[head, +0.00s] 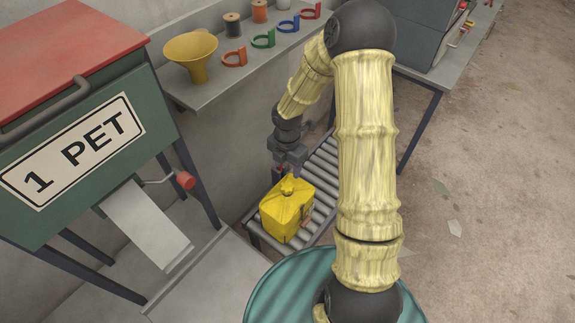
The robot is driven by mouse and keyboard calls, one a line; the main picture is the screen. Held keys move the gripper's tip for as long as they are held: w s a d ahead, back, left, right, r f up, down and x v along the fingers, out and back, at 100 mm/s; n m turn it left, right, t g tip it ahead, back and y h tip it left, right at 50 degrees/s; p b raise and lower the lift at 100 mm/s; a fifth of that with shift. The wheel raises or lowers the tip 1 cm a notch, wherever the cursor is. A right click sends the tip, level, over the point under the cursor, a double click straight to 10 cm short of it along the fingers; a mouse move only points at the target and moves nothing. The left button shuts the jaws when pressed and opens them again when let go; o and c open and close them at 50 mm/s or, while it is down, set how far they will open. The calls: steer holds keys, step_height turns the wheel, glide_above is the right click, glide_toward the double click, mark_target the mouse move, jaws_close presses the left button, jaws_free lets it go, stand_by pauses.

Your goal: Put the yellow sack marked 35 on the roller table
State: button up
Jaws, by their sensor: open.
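The yellow sack (287,211) sits upright on the near part of the roller table (325,190), its tied top upward. No number can be read on the sack from here. My gripper (285,174) is open just above and behind the sack's top knot, pointing down. It looks apart from the sack, though the small gap is hard to judge. My forearm hides part of the roller table's right side.
A green bin (160,85) marked 1 PET, with a chute (147,222) and red-knobbed lever (185,181), stands left. A shelf (215,93) holds a yellow funnel (191,54), spools and coloured clamps. A bench stands at back right; the right floor is mostly clear.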

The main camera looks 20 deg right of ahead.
steer(key=s+r+m+t, duration=0.2)
steer(key=s+r+m, duration=1.2)
steer(key=m, duration=1.1)
step_height(320, 180, up, 2)
steer(key=shift+s+r+t, duration=0.2)
steer(key=shift+t, duration=0.1)
